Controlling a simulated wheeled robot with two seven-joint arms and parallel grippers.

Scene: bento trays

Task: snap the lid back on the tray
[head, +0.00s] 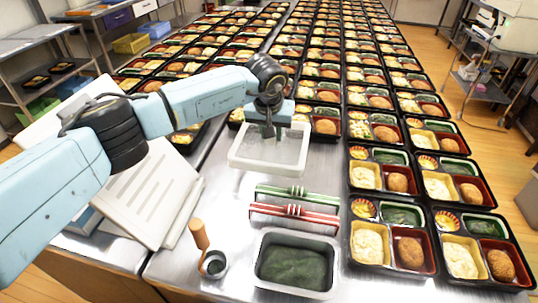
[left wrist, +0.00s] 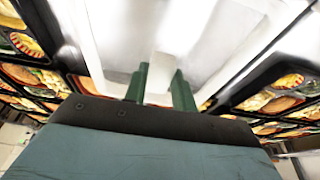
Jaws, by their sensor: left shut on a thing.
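A translucent white lid (head: 240,158), rectangular with a raised rim, is over the steel table in the middle of the head view. My left gripper (head: 268,132) is shut on it from above. In the left wrist view the green fingers (left wrist: 160,85) close on a white part of the lid (left wrist: 125,35). I cannot tell whether the lid touches the table. An open grey tray (head: 250,283) with dark green food stands at the near edge, apart from the lid. Which tray the lid belongs to is not clear. My right gripper is not in view.
Long rows of filled bento trays (head: 349,190) fill the back and right of the table. A wooden-handled tool (head: 199,234) and a slanted white board (head: 150,190) are at left.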

